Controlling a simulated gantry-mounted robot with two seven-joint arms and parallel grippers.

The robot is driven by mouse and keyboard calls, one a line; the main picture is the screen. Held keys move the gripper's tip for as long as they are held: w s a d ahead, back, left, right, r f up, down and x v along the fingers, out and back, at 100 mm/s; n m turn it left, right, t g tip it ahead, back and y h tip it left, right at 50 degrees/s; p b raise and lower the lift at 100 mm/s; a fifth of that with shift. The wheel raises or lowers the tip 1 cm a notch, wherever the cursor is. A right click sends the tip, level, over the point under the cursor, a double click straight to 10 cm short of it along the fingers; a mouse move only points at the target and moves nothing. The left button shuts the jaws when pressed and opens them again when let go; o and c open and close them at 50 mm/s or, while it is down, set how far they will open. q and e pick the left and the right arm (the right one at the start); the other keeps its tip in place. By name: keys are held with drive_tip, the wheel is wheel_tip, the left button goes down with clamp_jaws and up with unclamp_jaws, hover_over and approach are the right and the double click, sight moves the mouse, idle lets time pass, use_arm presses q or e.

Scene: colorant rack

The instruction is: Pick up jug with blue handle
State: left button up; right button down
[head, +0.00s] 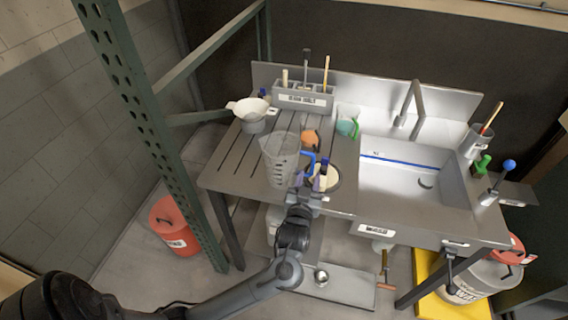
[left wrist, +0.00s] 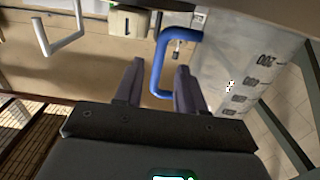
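The clear measuring jug (head: 279,162) with a blue handle (head: 309,163) stands upright near the front of the grey slatted drainboard. Its handle faces right. My left gripper (head: 311,184) is at the handle, at the front of the board. In the left wrist view, the blue handle (left wrist: 158,65) lies between the two spread fingers of the left gripper (left wrist: 157,82), with a gap to the left finger. The jug's marked wall (left wrist: 240,75) is to the right there. Whether the right finger touches the handle I cannot tell. My right gripper is not in view.
A cream-topped round container (head: 326,178) stands close right of the jug. An orange-topped item (head: 310,138) and a green-handled jug (head: 347,124) are behind. A white pitcher (head: 252,112) is at the back left. The sink (head: 400,178) is to the right; a green post (head: 150,130) rises on the left.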

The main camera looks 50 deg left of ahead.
sight(312, 169)
use_arm(q)
drive_tip(key=shift+b+x, duration=0.5)
drive_tip(key=shift+x, duration=2.1)
drive_tip(key=shift+d+f, duration=0.1)
drive_tip(key=shift+f, duration=0.05)
clamp_jaws()
